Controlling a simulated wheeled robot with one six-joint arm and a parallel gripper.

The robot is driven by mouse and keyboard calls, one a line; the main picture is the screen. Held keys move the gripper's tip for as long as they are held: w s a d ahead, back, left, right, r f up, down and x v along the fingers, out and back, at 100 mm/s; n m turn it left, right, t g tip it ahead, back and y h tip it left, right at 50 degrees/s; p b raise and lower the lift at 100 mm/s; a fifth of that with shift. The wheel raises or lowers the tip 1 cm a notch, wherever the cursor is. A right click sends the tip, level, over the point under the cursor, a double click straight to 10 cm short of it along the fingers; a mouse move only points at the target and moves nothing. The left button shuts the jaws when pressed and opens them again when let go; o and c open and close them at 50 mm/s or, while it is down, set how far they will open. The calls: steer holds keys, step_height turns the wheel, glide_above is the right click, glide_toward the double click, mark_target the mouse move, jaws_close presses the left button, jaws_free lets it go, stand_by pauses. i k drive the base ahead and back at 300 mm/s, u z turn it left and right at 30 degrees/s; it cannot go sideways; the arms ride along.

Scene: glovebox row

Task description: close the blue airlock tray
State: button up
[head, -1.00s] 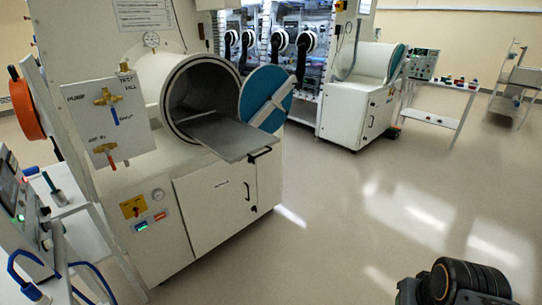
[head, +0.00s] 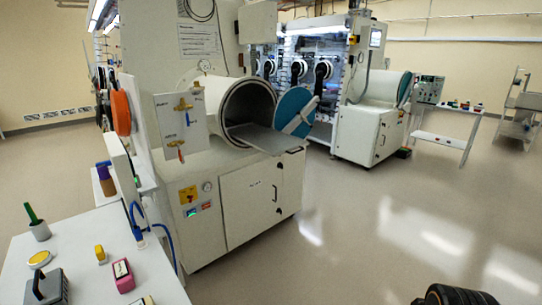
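The airlock's grey metal tray (head: 272,141) is slid out of the round white airlock chamber (head: 200,90) and juts forward level. A dark handle sits at its front edge. The round blue airlock door (head: 292,105) with a pale bar across it stands swung open to the right of the chamber mouth, behind the tray. My gripper is not in view. A black rounded part of my arm (head: 455,296) shows at the bottom right, far from the tray.
The white cabinet (head: 235,215) stands under the airlock. The floor (head: 370,230) to the right is clear. A second airlock (head: 385,88) stands farther back.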

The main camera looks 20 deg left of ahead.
mark_target(273, 142)
steer(key=u, duration=0.7)
steer(key=i, duration=0.95)
steer(key=u, duration=0.15)
steer(key=k, duration=0.3)
steer(key=z, duration=0.4)
steer(key=i, duration=1.3)
steer(key=u, duration=0.65)
